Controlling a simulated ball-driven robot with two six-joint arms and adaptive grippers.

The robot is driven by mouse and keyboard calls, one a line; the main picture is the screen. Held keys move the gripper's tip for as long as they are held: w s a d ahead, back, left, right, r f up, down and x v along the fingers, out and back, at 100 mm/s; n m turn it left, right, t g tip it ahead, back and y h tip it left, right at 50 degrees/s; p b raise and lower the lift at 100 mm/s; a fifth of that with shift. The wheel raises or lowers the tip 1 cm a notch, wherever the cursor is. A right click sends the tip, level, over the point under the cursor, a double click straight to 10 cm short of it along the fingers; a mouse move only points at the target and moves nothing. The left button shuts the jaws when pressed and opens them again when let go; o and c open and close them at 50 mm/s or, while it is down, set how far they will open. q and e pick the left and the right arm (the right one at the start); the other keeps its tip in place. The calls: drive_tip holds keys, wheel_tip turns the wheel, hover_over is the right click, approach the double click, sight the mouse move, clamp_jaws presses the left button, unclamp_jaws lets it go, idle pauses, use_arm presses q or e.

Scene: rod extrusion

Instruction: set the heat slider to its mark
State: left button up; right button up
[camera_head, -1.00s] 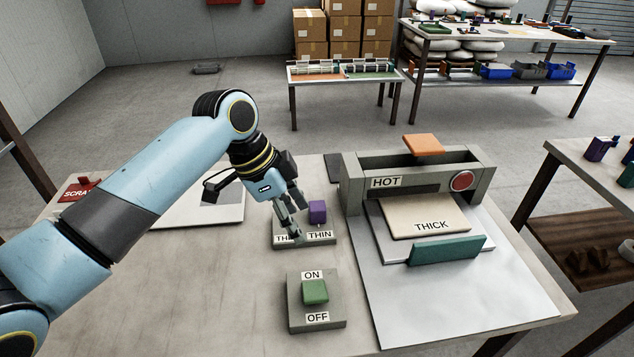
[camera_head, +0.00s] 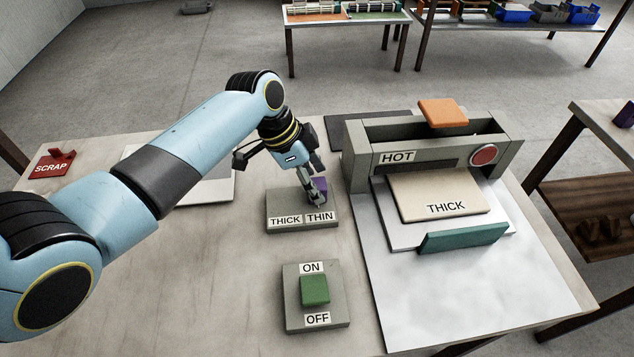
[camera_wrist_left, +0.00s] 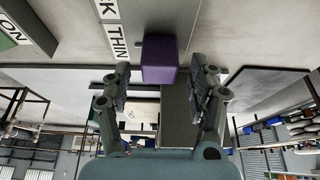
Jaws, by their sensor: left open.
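The purple slider knob (camera_head: 321,184) sits on a grey box (camera_head: 277,208) labelled THICK on the left and THIN on the right. The knob is at the THIN end and partly hidden by my fingers. My left gripper (camera_head: 316,196) is open and pointed down at the knob. In the left wrist view the purple knob (camera_wrist_left: 160,58) shows between the two spread fingertips of the left gripper (camera_wrist_left: 163,78), with gaps visible on both sides. The THIN label (camera_wrist_left: 117,42) lies beside it. My right gripper is not in view.
A grey box with a green ON/OFF switch (camera_head: 315,289) stands in front. The press marked HOT (camera_head: 432,150) stands right, with a THICK plate (camera_head: 436,195), a teal bar (camera_head: 463,238) and an orange handle (camera_head: 443,113). A red SCRAP sign (camera_head: 51,166) is far left.

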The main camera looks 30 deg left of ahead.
use_arm(q)
drive_tip(key=shift+x, duration=0.95)
clamp_jaws()
